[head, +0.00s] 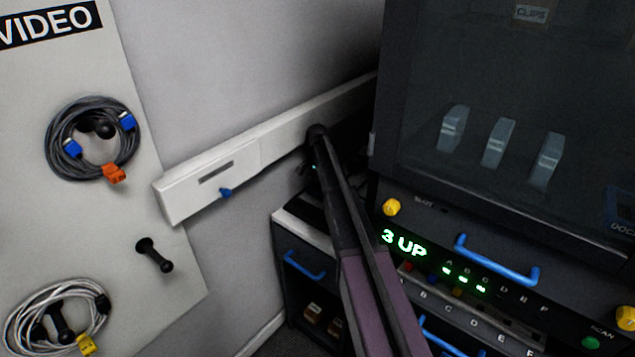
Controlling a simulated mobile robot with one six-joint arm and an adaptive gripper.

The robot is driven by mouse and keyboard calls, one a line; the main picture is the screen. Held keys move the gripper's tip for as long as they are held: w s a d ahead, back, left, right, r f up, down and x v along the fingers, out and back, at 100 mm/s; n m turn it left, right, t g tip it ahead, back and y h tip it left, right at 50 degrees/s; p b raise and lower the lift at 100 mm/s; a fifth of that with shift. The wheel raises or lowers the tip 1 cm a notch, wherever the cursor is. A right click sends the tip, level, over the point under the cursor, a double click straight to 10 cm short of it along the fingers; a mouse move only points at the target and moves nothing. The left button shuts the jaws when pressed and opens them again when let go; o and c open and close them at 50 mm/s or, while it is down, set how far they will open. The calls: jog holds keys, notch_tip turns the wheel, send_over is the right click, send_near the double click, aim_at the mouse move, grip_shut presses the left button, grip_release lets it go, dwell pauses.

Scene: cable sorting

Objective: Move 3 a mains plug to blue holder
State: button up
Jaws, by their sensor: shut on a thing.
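My dark arm with purple-grey lengths reaches up from the lower middle to a rounded dark joint (318,131) in front of the white wall rail. I cannot make out my gripper's fingertips or anything in them. Dark shapes with a tiny teal light lie beside and behind the arm below that joint, too dim to identify. A small blue peg (226,192) sticks out from the lower edge of the white rail (184,197); I cannot tell whether it is the blue holder. I make out no mains plug.
A VIDEO board (120,215) on the left carries a grey coil with blue connectors (72,148), a white coil (20,325) and an empty black peg (154,255). A glass-fronted cabinet (400,100) and a panel reading 3 UP (404,244) fill the right.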

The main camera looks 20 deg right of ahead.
dwell(0.4)
jog(key=o, duration=1.3)
jog(key=shift+c, duration=0.2)
jog(key=shift+r, duration=0.15)
jog(key=shift+r+p, duration=3.35)
jog(key=shift+p, duration=0.15)
jog(key=s+a+n, duration=0.3)
jog(key=s, duration=0.9)
jog(key=s+a+n, duration=0.3)
jog(key=s+n, duration=0.1)
jog(key=s, duration=0.8)
jog(key=s+a+n, duration=0.3)
jog(key=s, duration=0.9)
jog(key=shift+s+n, duration=0.15)
jog(key=shift+n, duration=0.25)
